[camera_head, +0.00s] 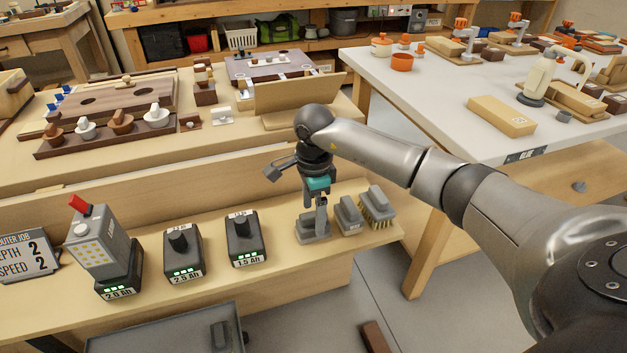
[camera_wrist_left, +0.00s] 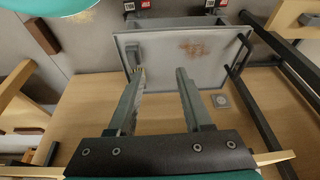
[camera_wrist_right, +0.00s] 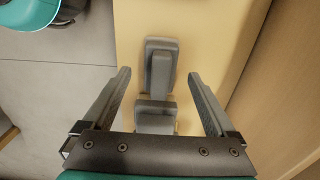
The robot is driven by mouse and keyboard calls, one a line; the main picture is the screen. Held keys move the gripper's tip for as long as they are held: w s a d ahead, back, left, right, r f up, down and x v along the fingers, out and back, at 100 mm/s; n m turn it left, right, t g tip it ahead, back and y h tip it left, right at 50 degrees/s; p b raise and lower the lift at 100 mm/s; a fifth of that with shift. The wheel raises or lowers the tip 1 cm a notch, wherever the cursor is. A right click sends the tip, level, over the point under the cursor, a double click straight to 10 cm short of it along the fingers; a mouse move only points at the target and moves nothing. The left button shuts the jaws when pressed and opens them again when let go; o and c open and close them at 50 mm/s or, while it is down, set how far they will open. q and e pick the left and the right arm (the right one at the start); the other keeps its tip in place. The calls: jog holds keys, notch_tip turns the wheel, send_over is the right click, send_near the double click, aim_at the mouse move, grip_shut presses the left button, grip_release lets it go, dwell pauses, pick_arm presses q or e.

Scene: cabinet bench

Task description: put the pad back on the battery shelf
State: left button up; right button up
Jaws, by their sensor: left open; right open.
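Two grey block-like pads stand side by side at the right end of the battery shelf (camera_head: 200,303): a left one (camera_head: 313,231) and a second one (camera_head: 348,216). My right gripper (camera_head: 315,205) points down at the left pad and overlaps it in the head view. In the right wrist view two grey pieces show, one (camera_wrist_right: 160,65) ahead of the fingers and one (camera_wrist_right: 155,115) between them; the jaws are open, with gaps on both sides.
A bristled brush (camera_head: 378,207) stands right of the pads. Batteries (camera_head: 181,255) (camera_head: 245,240) and a grey device (camera_head: 94,243) on a battery stand left along the shelf. A back board rises behind. A white-topped table (camera_head: 450,95) is at right.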

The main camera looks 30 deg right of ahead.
aim_at(313, 213)
notch_tip(313, 213, up, 7)
jog(key=shift+f+p, duration=0.2)
jog(key=shift+p, duration=0.85)
pick_arm(q)
notch_tip(313, 213, down, 6)
jog(key=s+g, duration=0.1)
jog(key=s, duration=0.1)
jog(key=shift+s+a+r, duration=0.15)
jog(key=shift+s+a, duration=0.05)
pick_arm(e)
jog(key=shift+r, duration=0.8)
